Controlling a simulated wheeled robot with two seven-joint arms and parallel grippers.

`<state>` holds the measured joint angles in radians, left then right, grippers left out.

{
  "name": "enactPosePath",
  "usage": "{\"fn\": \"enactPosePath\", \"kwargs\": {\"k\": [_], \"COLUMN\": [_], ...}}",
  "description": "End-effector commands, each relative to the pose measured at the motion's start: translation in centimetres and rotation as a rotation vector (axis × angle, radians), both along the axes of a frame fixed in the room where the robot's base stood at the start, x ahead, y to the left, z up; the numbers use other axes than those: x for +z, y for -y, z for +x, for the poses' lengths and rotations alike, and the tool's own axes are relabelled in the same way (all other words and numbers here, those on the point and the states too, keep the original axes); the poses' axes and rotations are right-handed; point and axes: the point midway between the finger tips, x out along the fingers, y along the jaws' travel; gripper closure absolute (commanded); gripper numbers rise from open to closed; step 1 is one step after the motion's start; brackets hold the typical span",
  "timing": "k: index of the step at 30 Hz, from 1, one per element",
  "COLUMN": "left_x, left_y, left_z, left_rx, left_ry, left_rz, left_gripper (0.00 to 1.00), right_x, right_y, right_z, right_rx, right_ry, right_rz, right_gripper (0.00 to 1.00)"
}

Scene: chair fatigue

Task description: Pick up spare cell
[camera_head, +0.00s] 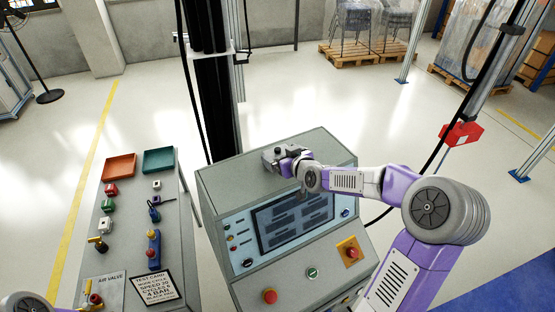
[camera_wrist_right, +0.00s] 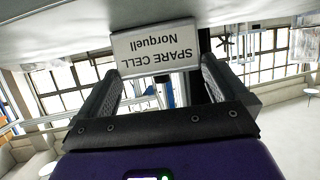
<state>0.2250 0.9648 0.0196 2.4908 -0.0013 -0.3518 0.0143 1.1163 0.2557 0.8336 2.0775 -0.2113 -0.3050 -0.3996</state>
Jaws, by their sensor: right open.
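The spare cell (camera_wrist_right: 155,50) is a grey block with a pale label reading "SPARE CELL Norquell", upside down in the right wrist view. It meets the grey surface at the top of that picture. My right gripper (camera_wrist_right: 160,66) is open, with a dark finger on each side of the cell's lower part in the picture; I cannot tell whether either touches it. In the head view my right gripper (camera_head: 284,154) is at the top of the grey console (camera_head: 228,180), where the cell is hard to tell from the gripper. My left gripper is not in view.
The console front has a screen (camera_head: 293,220), a red button (camera_head: 270,296) and a yellow-backed red button (camera_head: 350,252). A grey side table (camera_head: 178,225) at left holds a red tray (camera_head: 120,166), a green tray (camera_head: 158,162) and several small parts. A dark column (camera_head: 212,105) stands behind the console.

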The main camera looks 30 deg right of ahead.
Motion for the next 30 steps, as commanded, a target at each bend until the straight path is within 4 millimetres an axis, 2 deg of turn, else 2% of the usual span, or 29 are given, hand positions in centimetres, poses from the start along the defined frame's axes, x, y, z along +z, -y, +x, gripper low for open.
{"fn": "enactPosePath", "kwargs": {"k": [7,17,28,30], "left_x": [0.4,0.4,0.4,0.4], "left_y": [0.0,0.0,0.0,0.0], "left_z": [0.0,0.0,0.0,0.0], "left_rx": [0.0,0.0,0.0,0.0], "left_ry": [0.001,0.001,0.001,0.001], "left_rz": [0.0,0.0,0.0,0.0], "left_gripper": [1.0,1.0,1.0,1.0], "right_x": [-1.0,-1.2,-1.2,-1.0], "right_y": [-0.1,0.0,0.0,0.0], "right_z": [2.4,2.7,2.7,2.8], "right_rx": [0.0,-0.001,-0.001,-0.001], "right_ry": [0.002,0.0,0.0,0.005], "right_rz": [0.003,0.0,0.0,-0.003], "right_gripper": [0.0,0.02,0.58,0.6]}}
